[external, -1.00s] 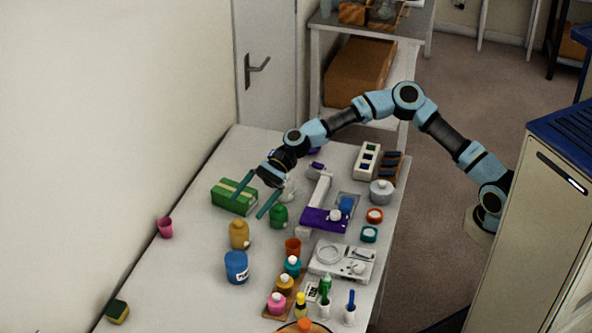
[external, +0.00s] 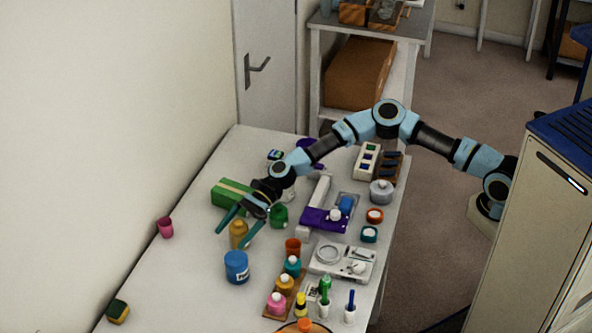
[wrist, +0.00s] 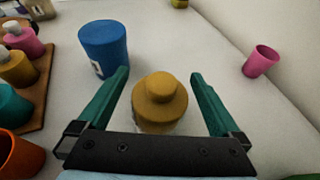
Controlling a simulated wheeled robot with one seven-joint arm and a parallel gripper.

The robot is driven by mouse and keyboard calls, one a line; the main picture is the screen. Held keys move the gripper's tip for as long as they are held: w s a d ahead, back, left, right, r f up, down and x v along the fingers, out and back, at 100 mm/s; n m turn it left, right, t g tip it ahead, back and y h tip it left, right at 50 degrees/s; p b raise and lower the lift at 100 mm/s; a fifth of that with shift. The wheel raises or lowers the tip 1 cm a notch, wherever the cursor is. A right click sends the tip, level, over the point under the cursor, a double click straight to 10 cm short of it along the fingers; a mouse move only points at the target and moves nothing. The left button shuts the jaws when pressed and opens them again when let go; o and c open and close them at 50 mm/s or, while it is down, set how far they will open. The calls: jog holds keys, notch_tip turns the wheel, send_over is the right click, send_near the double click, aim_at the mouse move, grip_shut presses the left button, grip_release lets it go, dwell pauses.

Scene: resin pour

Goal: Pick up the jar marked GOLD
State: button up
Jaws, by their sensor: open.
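A gold-coloured jar (external: 238,235) with a domed lid stands upright on the table; its marking cannot be read. In the wrist view the jar (wrist: 159,103) sits between my fingers, with a gap on each side. My gripper (external: 233,240) is open and empty, its two green fingers spread on either side of the jar. A smaller gold bottle (external: 285,284) with a pale cap stands on a wooden tray further forward; it also shows in the wrist view (wrist: 17,68).
A blue tub (external: 236,267) stands close in front of the jar. A green jar (external: 279,216) and a green box (external: 226,193) are behind it. An orange cup (external: 293,246) is to the right, a pink cup (external: 165,227) to the left. Bare table (external: 195,275) lies to the left.

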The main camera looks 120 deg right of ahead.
jog(key=shift+w+a+f, duration=0.1)
jog(key=shift+w+f, duration=0.15)
jog(key=shift+w, duration=0.15)
grip_shut()
dwell(0.6)
